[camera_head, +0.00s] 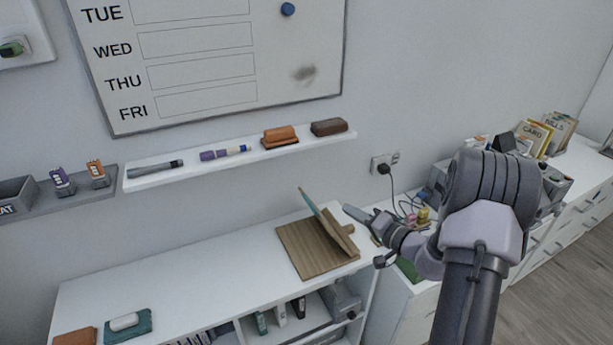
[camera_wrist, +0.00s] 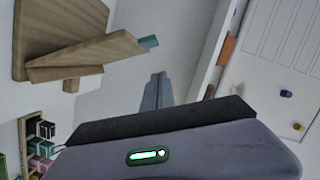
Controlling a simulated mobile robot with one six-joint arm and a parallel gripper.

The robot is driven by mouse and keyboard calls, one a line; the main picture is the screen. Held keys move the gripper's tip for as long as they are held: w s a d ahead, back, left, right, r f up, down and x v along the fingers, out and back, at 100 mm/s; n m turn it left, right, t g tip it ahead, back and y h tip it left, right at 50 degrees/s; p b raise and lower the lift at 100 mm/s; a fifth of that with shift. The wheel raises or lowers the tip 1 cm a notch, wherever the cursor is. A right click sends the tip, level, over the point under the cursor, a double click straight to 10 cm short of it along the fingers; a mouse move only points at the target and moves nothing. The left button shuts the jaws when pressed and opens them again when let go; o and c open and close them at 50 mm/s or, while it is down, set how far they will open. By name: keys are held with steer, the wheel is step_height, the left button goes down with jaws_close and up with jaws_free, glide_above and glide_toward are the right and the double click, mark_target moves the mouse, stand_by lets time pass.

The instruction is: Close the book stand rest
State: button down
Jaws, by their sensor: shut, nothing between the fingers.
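The wooden book stand (camera_head: 300,252) sits on the white shelf desk. Its flat base lies on the desk top. Its rest (camera_head: 328,222) stands raised and tilted, with a teal edge at its upper left and a small wooden piece behind it on the right. My gripper (camera_head: 350,210) is shut and empty, just right of the raised rest and seemingly apart from it. In the wrist view the book stand (camera_wrist: 85,52) is at upper left, with the teal edge toward my gripper (camera_wrist: 157,82). A gap shows between them.
A wall shelf (camera_head: 240,160) with markers and erasers is above and behind. A wall socket (camera_head: 383,162) with a plugged cable is at right. Clutter and cables lie on the lower cabinet there. The desk top (camera_head: 180,268) left of the stand is clear up to a teal case (camera_head: 128,324).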

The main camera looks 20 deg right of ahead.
steer(key=shift+t+h, duration=0.3)
steer(key=shift+h, duration=0.1)
steer(key=x, duration=0.3)
steer(key=f+b+x, duration=0.1)
steer(key=x, duration=0.2)
steer(key=a+f+x, duration=0.1)
steer(key=x, duration=0.3)
steer(key=shift+s+b, duration=0.2)
steer(key=shift+b, duration=0.15)
steer(key=shift+a+f, duration=0.35)
steer(key=shift+a, duration=0.25)
